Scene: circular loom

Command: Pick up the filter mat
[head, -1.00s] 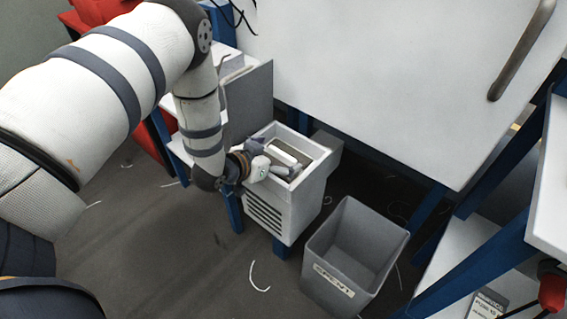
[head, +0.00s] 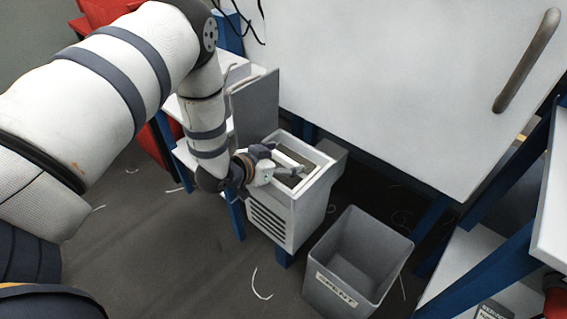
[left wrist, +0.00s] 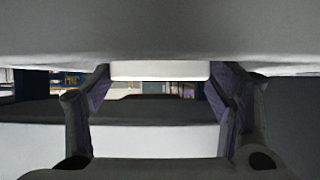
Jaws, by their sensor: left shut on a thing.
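The filter mat (head: 291,158) shows as a pale bar with a darker grey area beside it inside the open top of a white vented box (head: 272,220). My left gripper (head: 285,162) reaches into the top of the box from the left and is shut on the mat. In the left wrist view the fingers (left wrist: 160,85) stand on either side of a white strip of the mat (left wrist: 160,71). A wide grey surface fills the top of that view. The mat's lower part is hidden by the box walls and my gripper. My right gripper is not in view.
A grey bin labelled SPENT (head: 358,255) stands on the floor right of the box. A grey upright panel (head: 254,108) stands behind the box. A large white panel with a handle (head: 525,60) is at the back. Loose strands lie on the otherwise clear floor at front left.

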